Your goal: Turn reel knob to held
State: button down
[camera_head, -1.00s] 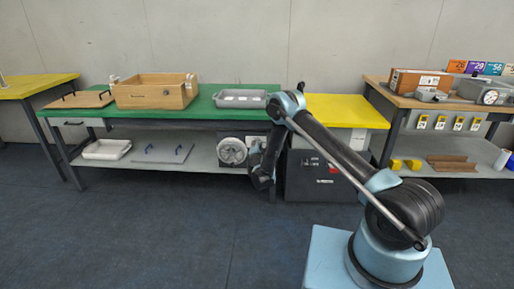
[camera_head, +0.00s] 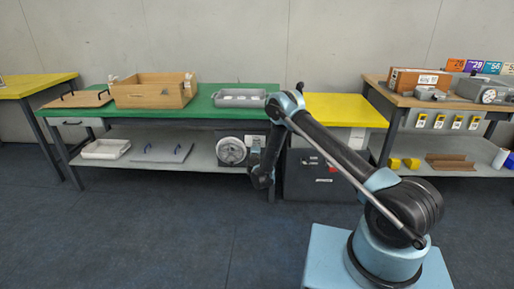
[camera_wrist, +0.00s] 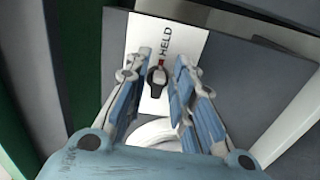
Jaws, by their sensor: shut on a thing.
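The reel knob (camera_wrist: 157,83) is small and dark with a pale strip and a red mark at its upper end. It sits on a white plate (camera_wrist: 185,42) printed HELD, and the red mark is by the start of that word. My gripper (camera_wrist: 160,72) is shut on the knob, with one blue-grey finger on each side. The white round reel (camera_head: 231,151) stands on the lower shelf in the head view. A white curved rim shows below the knob in the wrist view. In the head view the knob and fingertips are too small to make out.
The green bench top (camera_head: 205,107) is above the reel, with a wooden box (camera_head: 150,95) and a grey tray (camera_head: 240,98) on it. A dark cabinet (camera_head: 310,180) stands just right of my gripper. The floor in front is clear.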

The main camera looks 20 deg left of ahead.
jog(key=shift+d+f, duration=0.1)
jog(key=c, duration=1.7)
grip_release()
